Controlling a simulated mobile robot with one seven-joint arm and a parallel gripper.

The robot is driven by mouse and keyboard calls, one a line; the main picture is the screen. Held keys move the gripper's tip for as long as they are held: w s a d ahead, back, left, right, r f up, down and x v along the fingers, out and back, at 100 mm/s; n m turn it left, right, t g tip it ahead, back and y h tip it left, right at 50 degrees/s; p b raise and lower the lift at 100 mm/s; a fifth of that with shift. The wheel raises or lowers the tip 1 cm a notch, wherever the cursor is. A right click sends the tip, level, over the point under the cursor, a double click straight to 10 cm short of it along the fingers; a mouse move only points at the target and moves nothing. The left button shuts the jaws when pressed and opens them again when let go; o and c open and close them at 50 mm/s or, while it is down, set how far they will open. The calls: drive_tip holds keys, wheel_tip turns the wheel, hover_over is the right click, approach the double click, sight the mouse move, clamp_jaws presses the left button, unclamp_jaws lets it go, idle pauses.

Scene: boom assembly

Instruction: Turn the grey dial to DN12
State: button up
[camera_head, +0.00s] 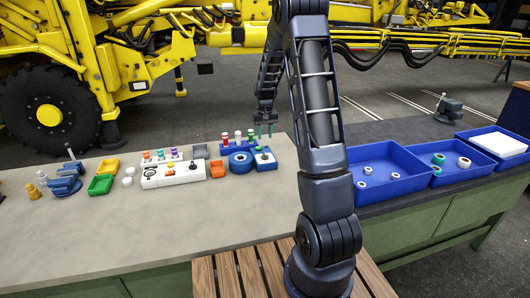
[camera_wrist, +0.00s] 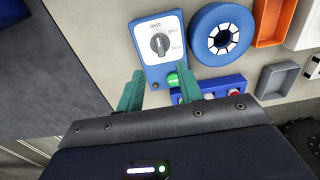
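My gripper also shows in the head view (camera_head: 264,132), above and behind the box.
A blue ring (camera_wrist: 221,34) stands beside the dial box. A blue rack (camera_wrist: 224,88) with green, white and red-topped pieces lies close to the right finger. An orange tray (camera_wrist: 275,22) is farther right. Blue bins (camera_head: 392,184) stand right of my arm. The bench's front left is clear.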

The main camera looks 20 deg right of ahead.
sight(265, 153)
wheel_tip(265, 153, down, 10)
drive_tip(key=shift+r, duration=0.1)
idle(0.4)
clamp_jaws()
